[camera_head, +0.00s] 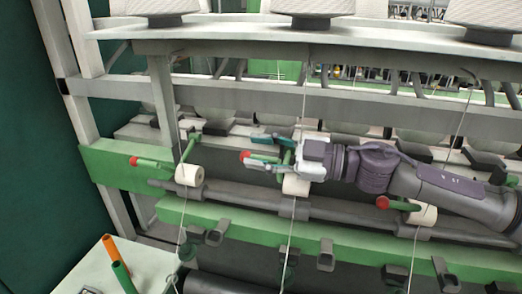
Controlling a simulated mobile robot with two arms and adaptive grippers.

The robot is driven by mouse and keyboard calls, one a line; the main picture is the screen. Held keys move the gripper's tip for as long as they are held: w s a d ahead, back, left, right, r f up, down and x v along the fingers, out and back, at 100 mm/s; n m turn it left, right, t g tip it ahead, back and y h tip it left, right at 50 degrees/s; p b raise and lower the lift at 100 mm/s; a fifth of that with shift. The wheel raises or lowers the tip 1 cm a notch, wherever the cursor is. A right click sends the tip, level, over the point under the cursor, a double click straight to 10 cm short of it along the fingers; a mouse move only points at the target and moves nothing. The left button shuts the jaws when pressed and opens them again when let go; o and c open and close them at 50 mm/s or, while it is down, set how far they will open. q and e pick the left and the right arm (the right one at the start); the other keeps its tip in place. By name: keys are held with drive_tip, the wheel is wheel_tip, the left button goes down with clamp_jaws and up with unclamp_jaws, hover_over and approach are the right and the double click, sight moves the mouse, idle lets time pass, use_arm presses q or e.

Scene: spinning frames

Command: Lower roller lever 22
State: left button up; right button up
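A row of green roller levers with red knobs runs along the machine, each beside a white roller. The middle lever (262,157) points left, with its red knob at the left end. My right gripper (256,149) is at this lever, reaching in from the right. Its fingers look spread, one above the lever and one along its lower side. Contact is too small to tell. The middle white roller (296,186) is just below the gripper, partly hidden by it. No lever numbers are readable. My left gripper is not in view.
A left lever (150,163) and roller (190,174), and a right lever (398,204) and roller (424,214), flank the middle one. Thin threads hang down past the rollers. A green rail (340,240) crosses below. Orange and green tubes (119,254) stand at lower left.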

drive_tip(key=v, duration=1.2)
